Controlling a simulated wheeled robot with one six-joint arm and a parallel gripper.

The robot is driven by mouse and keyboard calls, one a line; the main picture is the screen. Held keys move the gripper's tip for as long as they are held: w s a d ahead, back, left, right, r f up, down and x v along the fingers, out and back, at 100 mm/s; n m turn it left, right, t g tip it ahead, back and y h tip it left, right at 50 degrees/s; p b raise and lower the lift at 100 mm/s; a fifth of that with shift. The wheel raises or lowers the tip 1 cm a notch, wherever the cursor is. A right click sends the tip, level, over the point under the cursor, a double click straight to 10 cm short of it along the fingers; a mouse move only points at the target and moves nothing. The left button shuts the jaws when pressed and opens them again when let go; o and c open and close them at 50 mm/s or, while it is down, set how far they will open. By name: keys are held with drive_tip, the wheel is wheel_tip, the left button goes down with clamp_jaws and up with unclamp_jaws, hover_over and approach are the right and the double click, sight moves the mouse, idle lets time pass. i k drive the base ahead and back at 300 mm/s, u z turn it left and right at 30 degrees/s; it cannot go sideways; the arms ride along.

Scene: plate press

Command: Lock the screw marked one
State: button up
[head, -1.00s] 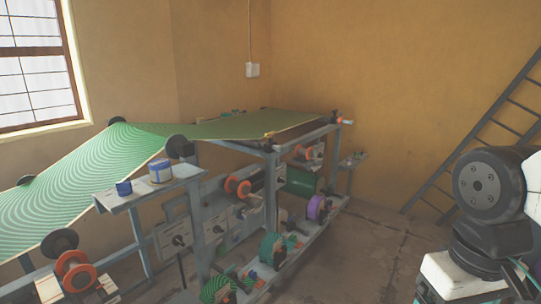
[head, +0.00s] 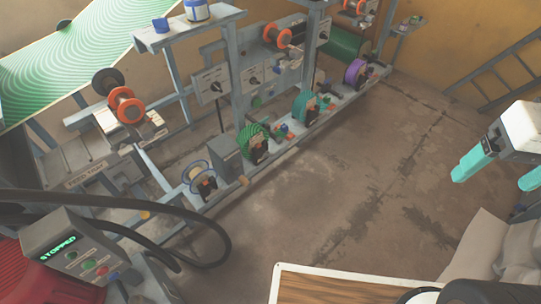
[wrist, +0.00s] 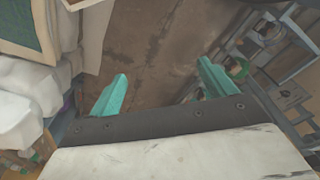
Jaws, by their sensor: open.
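The plate press (head: 262,166) is a long blue-grey frame with rollers, spools and pale panels. Pale panels (head: 212,87) on its side carry small black knobs or screws and tiny markings. I cannot read a number one on any of them, so I cannot tell which screw is marked one. My gripper (head: 489,182) has teal fingers and is at the right of the head view, well apart from the press over the floor. It is open and empty. In the wrist view my gripper (wrist: 163,70) has its fingers spread above bare floor.
A control box (head: 75,255) reading "STOPPED" stands at lower left, with thick black hoses (head: 215,235) beside it. A wooden-topped, white-edged surface (head: 330,287) is at the bottom. A ladder (head: 495,75) leans at upper right. The floor (head: 350,180) between press and gripper is clear.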

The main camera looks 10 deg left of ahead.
sight(266, 154)
drive_tip(key=k, duration=0.5)
drive_tip(key=u, duration=1.1)
drive_tip(key=i, duration=0.7)
drive_tip(key=z, duration=1.1)
